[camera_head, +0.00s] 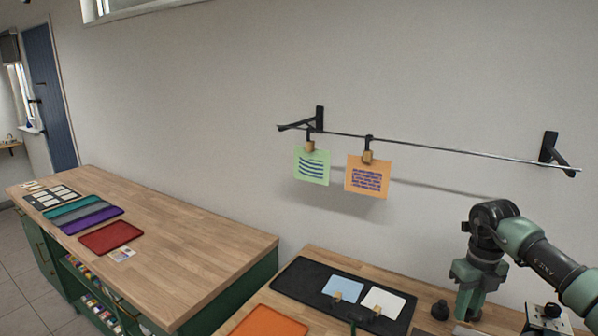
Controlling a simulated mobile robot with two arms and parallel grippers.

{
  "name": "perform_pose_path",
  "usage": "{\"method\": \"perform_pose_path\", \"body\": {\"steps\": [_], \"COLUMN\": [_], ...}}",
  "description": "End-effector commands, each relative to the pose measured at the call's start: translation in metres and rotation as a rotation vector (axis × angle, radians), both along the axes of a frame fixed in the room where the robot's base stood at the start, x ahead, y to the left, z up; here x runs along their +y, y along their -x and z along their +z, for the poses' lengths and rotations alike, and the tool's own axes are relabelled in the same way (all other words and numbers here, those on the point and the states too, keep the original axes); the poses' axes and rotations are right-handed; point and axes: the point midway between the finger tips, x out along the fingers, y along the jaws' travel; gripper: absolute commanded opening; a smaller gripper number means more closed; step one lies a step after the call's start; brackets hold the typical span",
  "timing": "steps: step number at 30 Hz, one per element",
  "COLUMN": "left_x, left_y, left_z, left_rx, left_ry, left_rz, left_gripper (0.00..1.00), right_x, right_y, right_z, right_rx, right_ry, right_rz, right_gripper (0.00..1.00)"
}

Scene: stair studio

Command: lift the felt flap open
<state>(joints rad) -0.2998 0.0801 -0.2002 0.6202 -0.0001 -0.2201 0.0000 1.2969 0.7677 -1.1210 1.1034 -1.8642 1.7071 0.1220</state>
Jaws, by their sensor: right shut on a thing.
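My right gripper (467,312) points down over the right workbench, at the lower right of the head view. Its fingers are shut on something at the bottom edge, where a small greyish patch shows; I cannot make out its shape. I cannot clearly pick out the felt flap; it may be this patch, mostly hidden or cut off by the frame. My left gripper is not in view.
A black mat (295,282) with blue and white cards lies left of my right gripper. A black knob (440,310) stands close beside it. A small box (545,320) stands to its right. A rail (440,148) with two hanging notes is on the wall.

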Motion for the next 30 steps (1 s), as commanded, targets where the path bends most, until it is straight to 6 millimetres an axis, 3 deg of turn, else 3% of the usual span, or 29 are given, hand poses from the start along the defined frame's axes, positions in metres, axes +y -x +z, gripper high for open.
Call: {"method": "perform_pose_path", "body": {"steps": [30], "left_x": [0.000], "left_y": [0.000], "left_z": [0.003], "left_rx": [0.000], "left_ry": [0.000], "left_rz": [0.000], "left_gripper": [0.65], "right_x": [-0.019], "right_y": [-0.030], "right_z": [0.006], "right_rx": [-0.001], "right_ry": [0.001], "right_rz": [0.000], "right_gripper": [0.06]}}
